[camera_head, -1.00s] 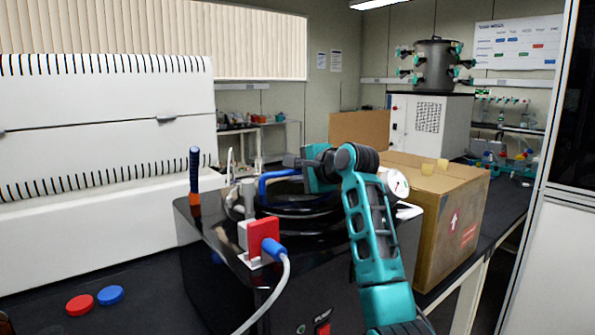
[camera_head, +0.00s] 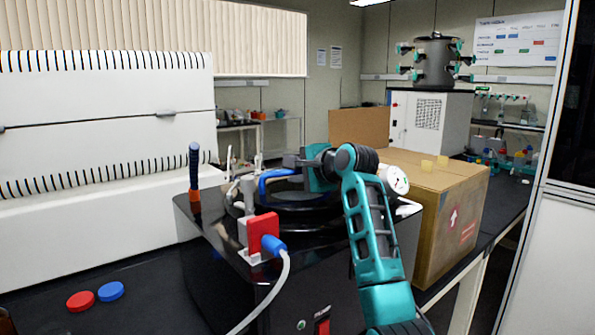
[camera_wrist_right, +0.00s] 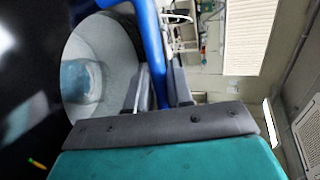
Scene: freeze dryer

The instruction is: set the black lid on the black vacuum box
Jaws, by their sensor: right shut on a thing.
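My right gripper (camera_head: 294,161) is shut on the blue handle (camera_head: 273,178) of the black lid (camera_head: 298,197). The handle (camera_wrist_right: 150,45) also passes between the fingers in the right wrist view. The lid looks roughly level over the top of the black vacuum box (camera_head: 232,283), near its round black opening rim (camera_head: 295,224). I cannot tell whether lid and rim touch, as my arm and the fittings hide part of the seam. My left gripper is out of view.
A red-and-white valve (camera_head: 262,234) with a pale hose stands at the box's front. A blue-handled tool (camera_head: 195,170) stands at its left corner. A gauge (camera_head: 398,180) and a cardboard box (camera_head: 455,205) are at right. Red (camera_head: 80,301) and blue (camera_head: 111,291) caps lie front left.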

